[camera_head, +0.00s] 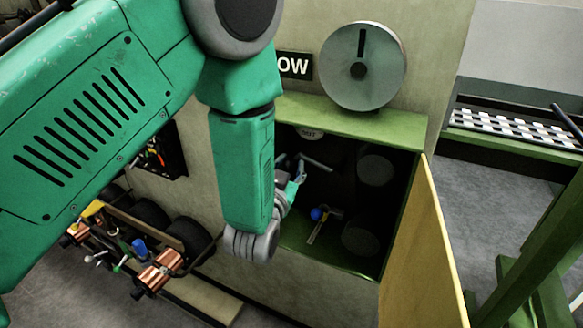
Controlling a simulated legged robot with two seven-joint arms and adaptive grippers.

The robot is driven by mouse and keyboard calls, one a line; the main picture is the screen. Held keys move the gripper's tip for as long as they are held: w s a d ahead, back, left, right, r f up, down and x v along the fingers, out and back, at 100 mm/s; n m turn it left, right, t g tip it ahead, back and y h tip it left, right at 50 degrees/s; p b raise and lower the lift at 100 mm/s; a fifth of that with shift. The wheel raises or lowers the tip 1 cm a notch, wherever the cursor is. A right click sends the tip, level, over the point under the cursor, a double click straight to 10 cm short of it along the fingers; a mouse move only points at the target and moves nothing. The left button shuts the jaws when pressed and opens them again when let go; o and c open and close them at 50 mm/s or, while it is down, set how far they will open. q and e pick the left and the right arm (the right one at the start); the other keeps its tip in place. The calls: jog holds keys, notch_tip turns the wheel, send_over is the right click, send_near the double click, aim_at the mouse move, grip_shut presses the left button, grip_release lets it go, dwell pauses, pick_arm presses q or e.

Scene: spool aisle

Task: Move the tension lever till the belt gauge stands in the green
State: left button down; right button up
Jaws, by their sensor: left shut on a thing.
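My left gripper (294,188) reaches into the open, dark cabinet, partly hidden behind my own forearm. It is shut on a slim grey rod (317,162) that sticks out to the right of its fingers and looks like the tension lever; the grip itself is hard to see. A round grey dial (384,68) stands above the cabinet, with a black bar pointing straight up. I see no green band on it, and cannot tell whether it is the belt gauge. My right gripper is not in view.
A blue knob (317,214) with a pale handle sits low in the cabinet. The yellow door (420,255) stands open on the right. The cabinet's green top edge (365,122) overhangs the opening. Copper spools (158,272) are at lower left, and a green frame (535,245) is at right.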

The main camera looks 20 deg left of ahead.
pick_arm(q)
jog(key=shift+d, duration=0.1)
jog(key=c, duration=1.5)
grip_release()
jog(key=shift+c, duration=0.2)
jog(key=o, duration=0.4)
jog(key=shift+c, duration=0.2)
jog(key=shift+s+f, duration=0.1)
jog(key=shift+s, duration=0.1)
jog(key=s+d, duration=0.1)
jog(key=s, duration=1)
jog(key=shift+s+d, duration=0.2)
jog(key=shift+s, duration=0.1)
jog(key=shift+f, duration=0.15)
